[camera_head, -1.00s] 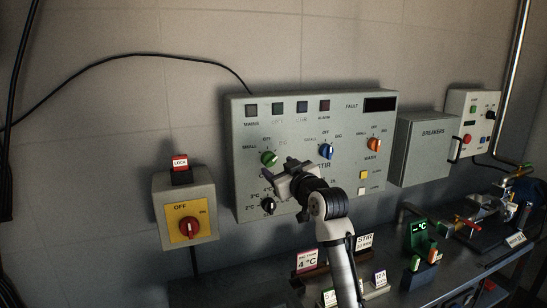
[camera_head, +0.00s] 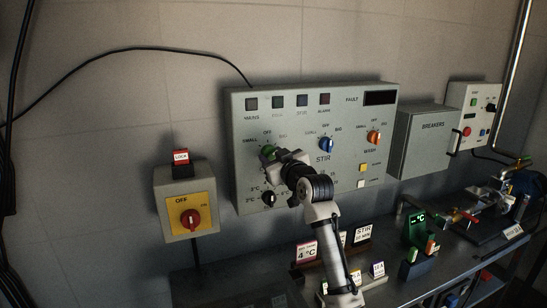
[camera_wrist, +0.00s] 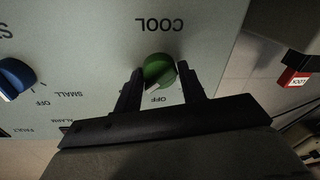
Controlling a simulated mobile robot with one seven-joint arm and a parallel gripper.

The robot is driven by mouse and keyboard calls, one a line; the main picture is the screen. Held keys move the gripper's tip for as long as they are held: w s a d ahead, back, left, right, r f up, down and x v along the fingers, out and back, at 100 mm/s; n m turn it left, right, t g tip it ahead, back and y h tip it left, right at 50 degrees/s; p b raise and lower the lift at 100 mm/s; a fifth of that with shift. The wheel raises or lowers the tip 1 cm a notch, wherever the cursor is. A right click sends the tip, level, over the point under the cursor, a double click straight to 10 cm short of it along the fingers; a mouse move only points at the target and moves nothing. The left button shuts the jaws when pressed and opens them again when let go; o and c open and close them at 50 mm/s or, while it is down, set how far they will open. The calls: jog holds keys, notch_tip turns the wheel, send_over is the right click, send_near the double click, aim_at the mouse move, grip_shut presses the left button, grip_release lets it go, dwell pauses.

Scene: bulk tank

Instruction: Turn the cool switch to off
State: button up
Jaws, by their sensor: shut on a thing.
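The cool switch, a green knob (camera_head: 267,150), is at the left of the grey control panel (camera_head: 240,195). In the wrist view the green knob (camera_wrist: 157,70) sits under the upside-down word COOL, with the OFF mark just below it. A pale line on the knob slants down and left, close to OFF; I cannot tell whether it lines up exactly. My gripper (camera_wrist: 158,85) is shut on the knob, one dark finger on each side. In the head view my gripper (camera_head: 271,154) partly covers the knob and the COOL label.
A black temperature knob (camera_head: 268,198) is below my gripper. A red isolator switch (camera_head: 190,219) is on the left. A bench with signs (camera_head: 306,254) stands below.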

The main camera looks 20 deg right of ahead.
jog(key=shift+f+n+b, duration=0.15)
jog(key=shift+n+b, duration=0.15)
jog(key=shift+b, duration=0.4)
jog(key=shift+d+n+b, duration=0.1)
jog(key=shift+n+b, duration=0.5)
jog(key=shift+b, duration=0.25)
jog(key=shift+n+b, duration=0.8)
jog(key=shift+b, duration=0.05)
jog(key=n+b, duration=0.2)
jog(key=n, duration=0.2)
jog(key=shift+g+b, duration=0.3)
jog(key=shift+r+n+b, duration=0.3)
jog(key=shift+n+b, duration=0.1)
jog(key=shift+n, duration=0.6)
jog(key=shift+r+h, duration=0.1)
jog(key=shift+h, duration=0.2)
jog(key=o, duration=0.9)
jog(key=shift+s, duration=0.1)
